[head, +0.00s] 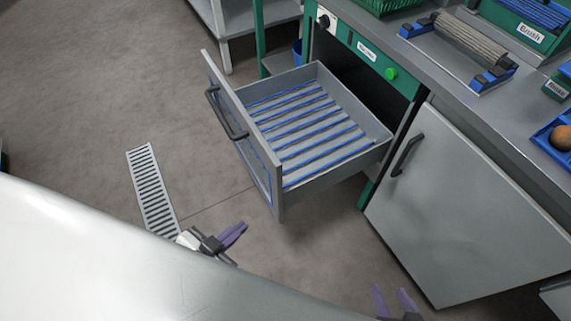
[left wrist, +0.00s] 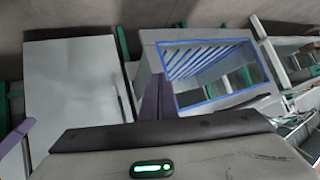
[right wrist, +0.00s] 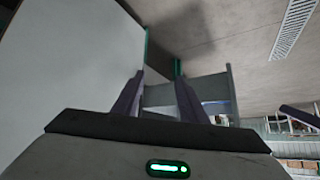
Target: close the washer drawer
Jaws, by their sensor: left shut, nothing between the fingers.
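The washer drawer (head: 282,190) is pulled out of the green-trimmed washer. Its floor shows blue and grey slats, and its front panel carries a dark bar handle (head: 226,113). The drawer also shows in the left wrist view (left wrist: 152,50), with a blue-edged opening, and partly in the right wrist view (right wrist: 233,93). My left gripper (head: 240,230) is shut and empty, low in front of the drawer's front panel and apart from it. My right gripper (head: 394,295) is open and empty near the bottom edge, to the right of the drawer and in front of the cabinet door.
A grey cabinet door (head: 470,205) with a dark handle stands right of the drawer. The counter above holds a roller brush unit (head: 470,40) and a blue tray (head: 545,138). A floor drain grate (head: 152,190) lies left of the drawer. The floor at left is clear.

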